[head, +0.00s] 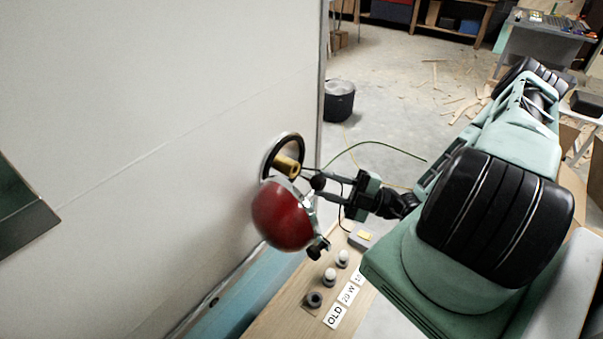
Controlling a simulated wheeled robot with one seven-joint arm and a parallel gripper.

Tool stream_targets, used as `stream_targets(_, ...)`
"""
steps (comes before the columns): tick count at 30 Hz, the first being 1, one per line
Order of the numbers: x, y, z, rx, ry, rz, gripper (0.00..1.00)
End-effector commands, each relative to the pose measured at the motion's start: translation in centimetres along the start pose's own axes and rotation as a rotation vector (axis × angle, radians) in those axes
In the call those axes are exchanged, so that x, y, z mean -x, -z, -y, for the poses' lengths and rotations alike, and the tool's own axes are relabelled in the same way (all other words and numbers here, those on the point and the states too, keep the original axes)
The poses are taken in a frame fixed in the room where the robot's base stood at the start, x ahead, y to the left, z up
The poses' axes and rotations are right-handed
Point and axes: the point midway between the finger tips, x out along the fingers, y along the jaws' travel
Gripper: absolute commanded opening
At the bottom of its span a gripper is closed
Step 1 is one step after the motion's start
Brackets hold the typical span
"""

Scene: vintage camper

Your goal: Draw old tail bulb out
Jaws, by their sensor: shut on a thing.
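The tail lamp's black ring (270,162) sits on the white camper wall, with a brass socket (288,167) sticking out of it. The red dome lens (281,216) is off the ring's front and sits just below the socket. My gripper (309,176) reaches in from the right, its fingers pointing left at the socket's mouth. It is shut on the old tail bulb, which is mostly hidden between the fingertips. I cannot tell whether the bulb is still seated in the socket.
Below is a wooden bench (268,316) with an "OLD" card (334,316), a "20 W" card (348,294), a dark empty-looking holder (314,299) and two white-topped bulbs (330,276). A green wire (384,143) arcs behind my gripper. The lens is close under my fingers.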

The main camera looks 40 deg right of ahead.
Motion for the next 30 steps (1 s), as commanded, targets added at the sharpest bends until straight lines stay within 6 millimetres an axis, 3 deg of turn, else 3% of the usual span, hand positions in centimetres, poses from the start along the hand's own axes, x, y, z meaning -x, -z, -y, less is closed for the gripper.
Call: stream_targets(30, 5.1, 2.8, 0.0, 0.0, 0.001, 0.002, 0.19)
